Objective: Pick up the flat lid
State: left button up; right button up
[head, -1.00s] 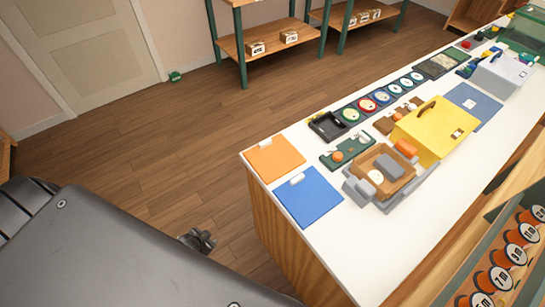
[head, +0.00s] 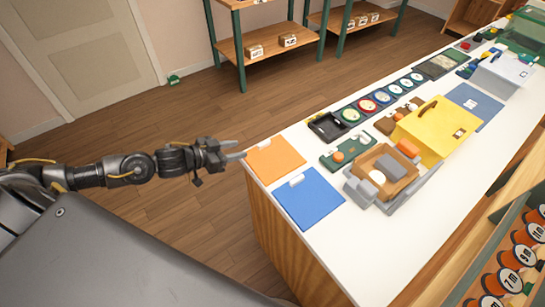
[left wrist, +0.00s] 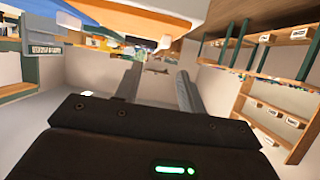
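I cannot tell for sure which object is the flat lid. Flat pieces on the white counter (head: 390,255) include an orange panel (head: 275,160) and a blue panel (head: 310,200), each with a white clip-like piece at its far edge. A grey tray-like piece (head: 410,195) lies under a brown open box (head: 400,165). My left gripper (head: 238,150) is just left of the orange panel, near the counter's left end. In the left wrist view its two fingers (left wrist: 160,72) stand apart with nothing between them. My right gripper is out of view.
A yellow box (head: 435,130) with a dark handle stands behind the brown box. Spool racks (head: 510,280) stand at the lower right.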

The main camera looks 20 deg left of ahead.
aim_at(262, 143)
pick_arm(q)
jog(key=x, duration=0.4)
jog(key=shift+w+d+f+p, duration=0.1)
jog(key=shift+w+p, duration=0.25)
jog(key=shift+p, duration=0.05)
jog(key=shift+w+d+f, duration=0.2)
jog(key=shift+w+f, duration=0.05)
jog(key=shift+w, duration=0.1)
jog(key=shift+w+d, duration=0.1)
jog(key=shift+w, duration=0.1)
jog(key=x, duration=0.1)
jog(key=p+x, duration=0.1)
jog(key=x, duration=0.2)
jog(key=shift+w+f+p, duration=0.3)
jog(key=shift+w+f, duration=0.05)
jog(key=shift+w, duration=0.05)
grip_shut()
